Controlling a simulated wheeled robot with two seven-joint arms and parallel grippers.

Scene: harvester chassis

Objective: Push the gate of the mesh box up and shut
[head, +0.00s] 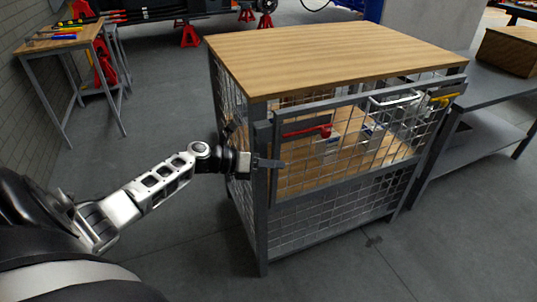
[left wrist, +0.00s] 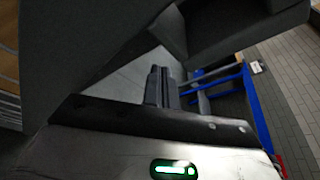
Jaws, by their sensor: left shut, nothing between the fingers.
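The mesh box (head: 262,225) has a grey frame, wire mesh sides and a wooden top. Its gate (head: 345,183) is a framed mesh panel on the upper half of the front. The gate stands raised, near upright; I cannot tell whether it is fully shut against the frame. My left gripper (head: 270,163) is at the box's front left post, beside the gate's left edge; contact is unclear. Its fingers also show in the left wrist view (left wrist: 160,86), closed together and empty, near dark grey bars. My right gripper is out of view.
Inside the box, a red-handled item (head: 308,131) and other items show through the mesh. A grey bench (head: 485,90) with a brown box (head: 510,50) stands close on the right. A small tool table (head: 60,42) is at the far left. The floor in front is clear.

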